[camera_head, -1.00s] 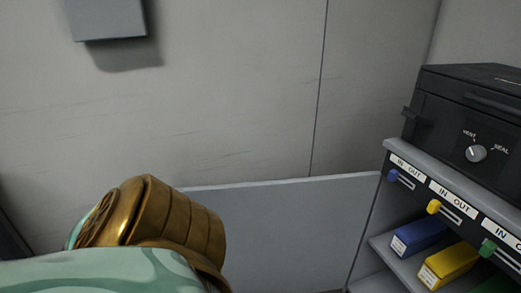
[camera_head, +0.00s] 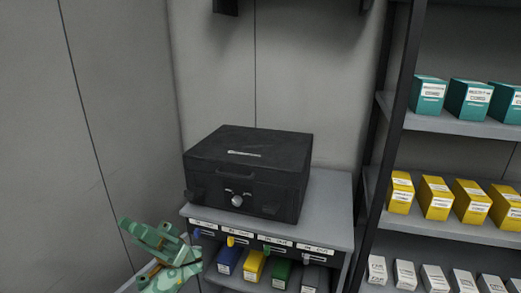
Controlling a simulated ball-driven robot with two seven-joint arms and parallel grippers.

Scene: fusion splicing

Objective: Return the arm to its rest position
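My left gripper (camera_head: 178,255) shows at the lower left of the head view, in green camouflage colours. It is in front and to the left of the cabinet (camera_head: 335,215) with coloured levers. Nothing is seen held in it, but its fingers are too small and overlapped to tell whether they are open or shut. The gripper looks close to the cabinet's left front edge in the picture; I cannot tell whether they touch. My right gripper is not in view.
A black case (camera_head: 250,165) with a round knob sits on the cabinet. Blue (camera_head: 230,259), yellow (camera_head: 254,264) and green (camera_head: 281,272) boxes stand inside it. A shelf rack (camera_head: 455,123) with teal, yellow and white boxes stands at the right. Bare wall is at the left.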

